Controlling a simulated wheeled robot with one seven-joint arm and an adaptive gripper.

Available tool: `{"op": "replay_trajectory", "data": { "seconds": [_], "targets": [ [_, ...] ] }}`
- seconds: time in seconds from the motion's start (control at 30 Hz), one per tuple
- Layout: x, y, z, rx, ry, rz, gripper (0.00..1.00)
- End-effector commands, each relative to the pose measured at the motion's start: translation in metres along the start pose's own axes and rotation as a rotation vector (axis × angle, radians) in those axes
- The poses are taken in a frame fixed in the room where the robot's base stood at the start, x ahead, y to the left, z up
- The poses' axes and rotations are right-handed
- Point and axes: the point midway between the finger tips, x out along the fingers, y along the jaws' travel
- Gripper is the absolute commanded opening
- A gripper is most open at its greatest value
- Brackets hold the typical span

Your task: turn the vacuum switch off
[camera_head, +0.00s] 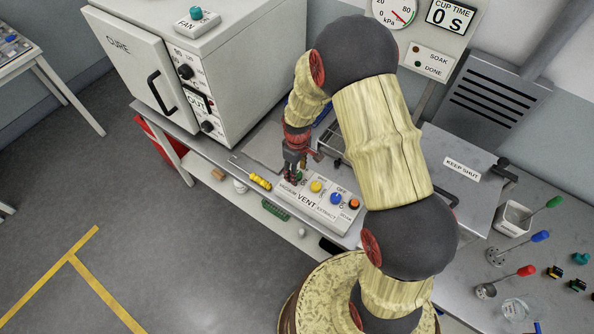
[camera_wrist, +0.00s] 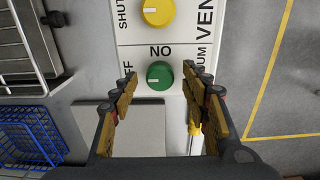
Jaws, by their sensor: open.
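The vacuum switch is a green round knob (camera_wrist: 160,75) on a white control box (camera_head: 330,214). In the wrist view it lies between my open gripper's (camera_wrist: 159,82) fingertips, with a gap on each side. A pale line on the knob runs roughly sideways toward the left. "NO" is printed above the knob, part of "OFF" at its upper left, and part of "VACUUM" at its right. In the head view my gripper (camera_head: 294,166) is pointed down over the left end of the box and partly hides the green knob.
A yellow knob (camera_wrist: 158,11) is the neighbouring control, with blue (camera_head: 336,198) and orange (camera_head: 354,204) controls farther along the box. A blue wire basket (camera_wrist: 28,140) and a metal rack (camera_wrist: 22,50) are nearby. The oven (camera_head: 190,70) stands left of my arm.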

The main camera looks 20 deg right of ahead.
Motion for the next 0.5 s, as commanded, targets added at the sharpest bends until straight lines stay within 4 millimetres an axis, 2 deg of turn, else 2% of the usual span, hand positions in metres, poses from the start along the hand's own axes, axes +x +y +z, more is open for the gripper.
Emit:
{"op": "replay_trajectory", "data": {
  "seconds": [0.17,0.5],
  "targets": [
    [-0.020,0.001,-0.001,0.000,0.004,0.003,0.46],
    [-0.087,0.001,-0.001,0.000,0.003,0.003,0.46]
  ]
}}
